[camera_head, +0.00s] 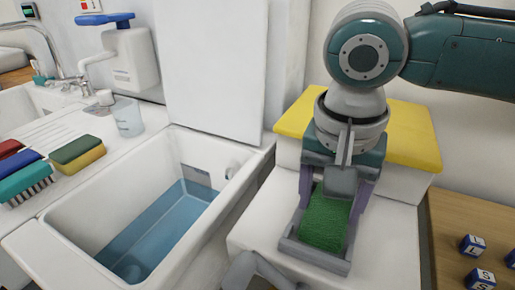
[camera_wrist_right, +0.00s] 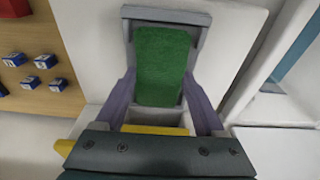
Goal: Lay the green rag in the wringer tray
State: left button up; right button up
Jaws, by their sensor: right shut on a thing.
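The green rag (camera_head: 325,222) lies lengthwise within the low walls of the small grey tray (camera_head: 311,257), on a white surface right of the basin. In the right wrist view the rag (camera_wrist_right: 161,65) spans between the purple fingers, with the tray's rim (camera_wrist_right: 166,15) around its far end. Whether the rag rests fully on the tray floor is hard to tell.
A white basin (camera_head: 70,222) with blue water is left of the tray. A yellow pad (camera_head: 412,137) is behind the gripper. Lettered cubes (camera_head: 472,245) sit on a wooden table at right.

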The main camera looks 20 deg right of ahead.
aim_at(325, 218)
jog(key=shift+f, duration=0.1)
jog(key=o, duration=1.3)
jog(key=shift+o, duration=0.2)
notch_tip(325, 218, up, 12)
jog(key=s+a+p, duration=0.1)
jog(key=p, duration=0.1)
jog(key=s+a+f+n+t+y, duration=0.1)
jog(key=s+a+f+n+y, duration=0.3)
jog(key=s+a+f+n, duration=0.4)
jog(key=s+d+f+n+t+h, duration=0.1)
jog(key=s+d+f+n+h, duration=0.1)
jog(key=s+d, duration=0.4)
jog(key=shift+s+f+n, duration=0.15)
jog(key=shift+s+n, duration=0.35)
jog(key=shift+n, duration=0.4)
